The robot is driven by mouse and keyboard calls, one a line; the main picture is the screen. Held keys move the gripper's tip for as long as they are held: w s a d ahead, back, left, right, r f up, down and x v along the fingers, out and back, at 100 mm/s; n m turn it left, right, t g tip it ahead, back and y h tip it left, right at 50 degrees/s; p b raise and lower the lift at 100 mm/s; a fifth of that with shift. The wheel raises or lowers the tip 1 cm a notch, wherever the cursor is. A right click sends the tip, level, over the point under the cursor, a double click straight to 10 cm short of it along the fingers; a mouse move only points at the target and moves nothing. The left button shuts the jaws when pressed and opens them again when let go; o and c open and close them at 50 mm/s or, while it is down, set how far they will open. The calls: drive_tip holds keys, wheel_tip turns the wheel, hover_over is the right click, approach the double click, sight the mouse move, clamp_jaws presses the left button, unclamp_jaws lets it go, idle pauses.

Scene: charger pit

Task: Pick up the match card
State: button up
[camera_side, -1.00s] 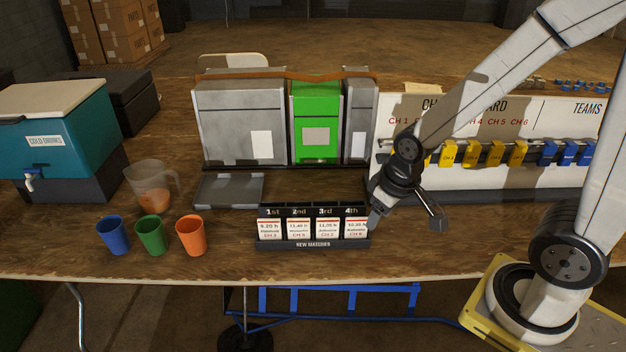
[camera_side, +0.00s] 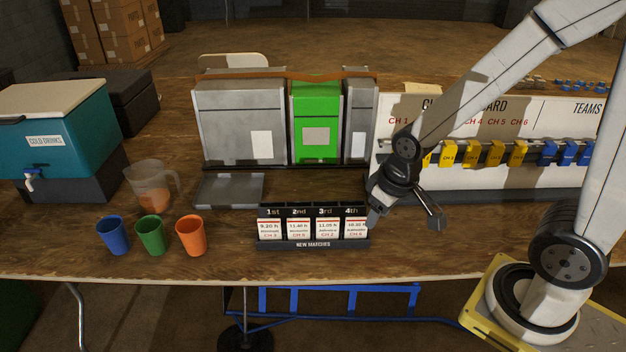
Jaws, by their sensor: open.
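Several white match cards stand upright in a black rack (camera_side: 313,244) labelled "NEW MATCHES", in slots marked 1st to 4th. The 1st card (camera_side: 270,229), the 2nd card (camera_side: 299,229), the 3rd card (camera_side: 327,229) and the 4th card (camera_side: 354,228) all show printed text. My gripper (camera_side: 372,222) is open at the right end of the rack, close beside the 4th card. I cannot tell whether a finger touches that card. The fingertips are small and partly hidden by the dark wrist.
A whiteboard (camera_side: 450,107) with yellow and blue tags stands behind my arm. Grey and green cases (camera_side: 316,130) and a grey tray (camera_side: 229,190) are behind the rack. Blue (camera_side: 113,236), green (camera_side: 151,235) and orange cups (camera_side: 191,236) and a jug (camera_side: 152,188) stand left.

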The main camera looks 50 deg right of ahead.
drive_tip(key=w+a+f+n+y, duration=0.1)
drive_tip(key=w+f+n, duration=0.3)
drive_tip(key=w, duration=1.2)
drive_tip(key=n+y, duration=0.2)
drive_tip(key=n, duration=0.3)
approach(267, 224)
wheel_tip(267, 224, down, 2)
drive_tip(key=shift+w+a+f+t, duration=0.25)
drive_tip(key=shift+f+t, duration=0.05)
drive_tip(key=shift+f, duration=0.05)
drive_tip(key=shift+x, duration=1.3)
drive_tip(key=shift+x, duration=2.6)
clamp_jaws()
